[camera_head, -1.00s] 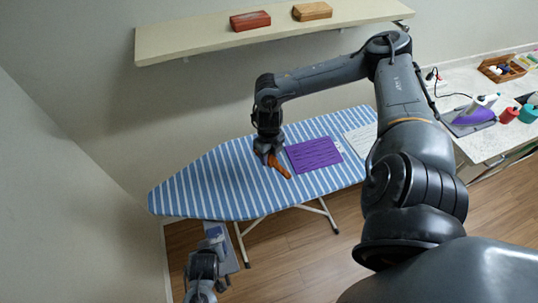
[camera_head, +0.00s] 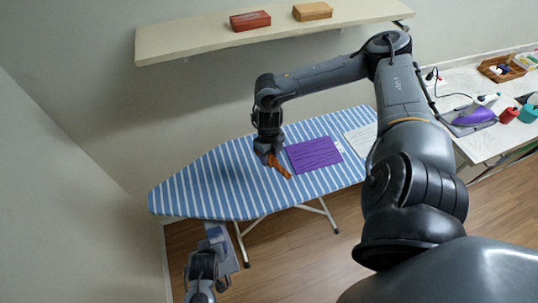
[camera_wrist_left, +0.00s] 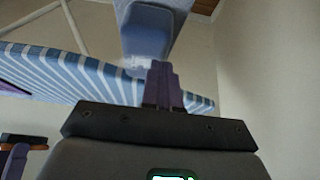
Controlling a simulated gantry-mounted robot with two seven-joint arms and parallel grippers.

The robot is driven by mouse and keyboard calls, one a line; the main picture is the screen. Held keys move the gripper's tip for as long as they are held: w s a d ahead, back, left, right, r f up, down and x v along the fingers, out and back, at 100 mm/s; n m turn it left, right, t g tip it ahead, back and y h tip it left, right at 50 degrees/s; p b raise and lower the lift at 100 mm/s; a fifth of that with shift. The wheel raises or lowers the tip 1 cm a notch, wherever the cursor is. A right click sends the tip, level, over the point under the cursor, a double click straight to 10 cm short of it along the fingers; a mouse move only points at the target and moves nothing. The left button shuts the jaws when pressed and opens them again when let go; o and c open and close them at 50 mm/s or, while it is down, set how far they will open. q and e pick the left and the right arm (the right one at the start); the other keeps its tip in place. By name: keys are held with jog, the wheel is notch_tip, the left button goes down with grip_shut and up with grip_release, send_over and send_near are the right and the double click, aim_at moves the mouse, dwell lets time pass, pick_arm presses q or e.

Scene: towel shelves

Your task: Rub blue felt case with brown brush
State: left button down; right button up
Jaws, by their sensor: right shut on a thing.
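The brown brush (camera_head: 281,169), orange-brown in colour, is in my right gripper (camera_head: 270,157), which is shut on it over the striped ironing board (camera_head: 215,178). The brush slants down to the right, and I cannot tell whether it touches the board. A flat purple piece with dark line marks (camera_head: 314,154) lies just right of the brush. It looks more purple than blue and may be the felt case. My left gripper (camera_head: 213,234) is low in front of the board's edge.
A white flat sheet (camera_head: 360,138) lies on the board right of the purple piece. A shelf (camera_head: 190,47) above holds a red block (camera_head: 250,20) and a tan block (camera_head: 312,11). The right table (camera_head: 475,150) carries a purple iron (camera_head: 472,118) and containers. The board's left end is clear.

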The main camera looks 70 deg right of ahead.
aim_at(269, 157)
pick_arm(q)
jog(key=shift+f+b, duration=0.3)
jog(key=shift+f, duration=0.1)
pick_arm(e)
jog(key=shift+f, duration=0.25)
pick_arm(q)
jog(key=shift+r, duration=0.15)
pick_arm(e)
jog(key=shift+r, duration=0.15)
